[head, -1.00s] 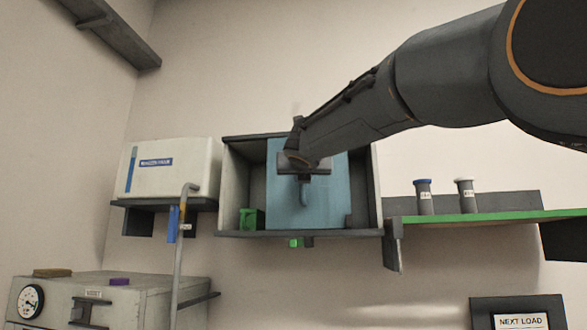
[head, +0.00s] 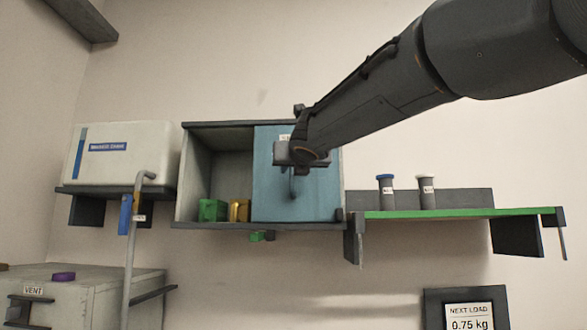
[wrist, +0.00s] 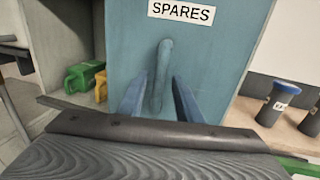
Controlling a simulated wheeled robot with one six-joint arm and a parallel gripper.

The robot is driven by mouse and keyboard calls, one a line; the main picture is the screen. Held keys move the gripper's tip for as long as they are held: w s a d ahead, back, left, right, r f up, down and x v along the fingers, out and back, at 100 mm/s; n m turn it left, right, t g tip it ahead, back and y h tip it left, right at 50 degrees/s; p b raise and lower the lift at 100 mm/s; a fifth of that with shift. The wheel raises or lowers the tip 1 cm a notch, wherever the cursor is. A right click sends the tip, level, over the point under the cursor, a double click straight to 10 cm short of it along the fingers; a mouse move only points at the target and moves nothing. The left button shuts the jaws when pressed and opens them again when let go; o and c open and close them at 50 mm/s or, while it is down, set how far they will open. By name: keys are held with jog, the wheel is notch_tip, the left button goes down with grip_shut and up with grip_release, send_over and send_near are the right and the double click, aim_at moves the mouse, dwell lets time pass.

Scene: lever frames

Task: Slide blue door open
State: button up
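The blue door (head: 270,200), labelled SPARES, covers the right part of a grey wall cabinet (head: 212,126). The left part of the cabinet is open. The door also fills the middle of the wrist view (wrist: 215,55). Its upright handle (wrist: 162,70) stands between the two fingers of my gripper (wrist: 160,85), one finger on each side. My gripper is closed in on the handle at the fingertips. In the head view my gripper (head: 292,180) is in front of the door and partly hides it and the handle.
Inside the cabinet's open left part are a green object (head: 212,210) and a yellow object (head: 239,210). A green-topped shelf (head: 450,213) with two capped jars (head: 386,192) is at the right. A white box (head: 120,160) and a bent grey pipe (head: 132,230) are at the left.

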jog(key=shift+s, duration=0.15)
jog(key=s+b, duration=0.1)
jog(key=s, duration=0.6)
jog(key=shift+s+d, duration=0.25)
jog(key=shift+d, duration=0.15)
